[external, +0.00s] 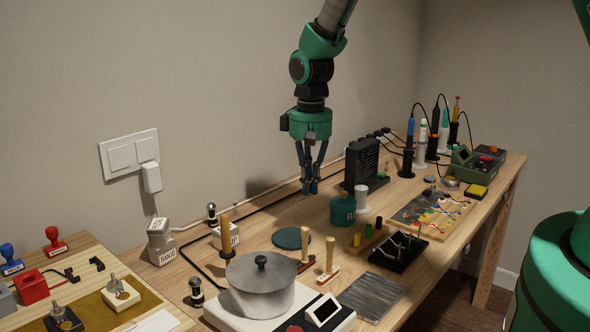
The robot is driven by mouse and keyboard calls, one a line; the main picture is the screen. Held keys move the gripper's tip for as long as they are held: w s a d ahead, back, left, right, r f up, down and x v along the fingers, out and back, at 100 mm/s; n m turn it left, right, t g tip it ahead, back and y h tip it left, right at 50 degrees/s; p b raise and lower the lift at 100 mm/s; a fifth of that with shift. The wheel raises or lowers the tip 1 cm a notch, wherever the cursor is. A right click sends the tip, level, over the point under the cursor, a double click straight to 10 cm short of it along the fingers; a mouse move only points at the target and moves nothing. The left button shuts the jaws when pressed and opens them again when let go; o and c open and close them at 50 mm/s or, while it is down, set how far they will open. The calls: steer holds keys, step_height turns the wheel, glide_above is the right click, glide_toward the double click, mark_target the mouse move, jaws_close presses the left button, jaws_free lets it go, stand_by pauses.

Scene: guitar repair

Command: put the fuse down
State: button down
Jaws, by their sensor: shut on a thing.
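My gripper (311,188) hangs fingers down above the back middle of the wooden workbench, left of the black fan unit (362,165). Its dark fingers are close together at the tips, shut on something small. I cannot make out the fuse itself; it is too small or hidden between the fingertips. I cannot tell how high the fingertips are above the bench top (268,216).
A green jar (342,212) and white spool (361,198) stand close to the gripper's right. A dark green disc (290,239) lies nearer the camera. A pot (260,285) stands in front. Soldering irons (434,125) and a wired board (435,212) are at right.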

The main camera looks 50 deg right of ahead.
steer(key=shift+m, duration=0.6)
steer(key=s+a+f+b, duration=0.1)
steer(key=s+a, duration=0.2)
steer(key=s, duration=0.2)
steer(key=s+a+f+b, duration=0.1)
steer(key=s+a, duration=0.1)
steer(key=s, duration=0.4)
steer(key=s+a+b, duration=0.1)
steer(key=s+a, duration=0.2)
steer(key=s, duration=0.3)
steer(key=shift+s+a+f, duration=0.25)
steer(key=shift+a+f, duration=0.05)
steer(key=shift+f, duration=0.1)
steer(key=b, duration=0.2)
glide_above(294, 238)
steer(key=shift+d+f, duration=0.1)
steer(key=shift+f, duration=0.7)
steer(key=shift+f+b, duration=0.6)
steer(key=shift+f, duration=1.1)
steer(key=shift+f, duration=0.15)
steer(key=c, duration=1.9)
jaws_free()
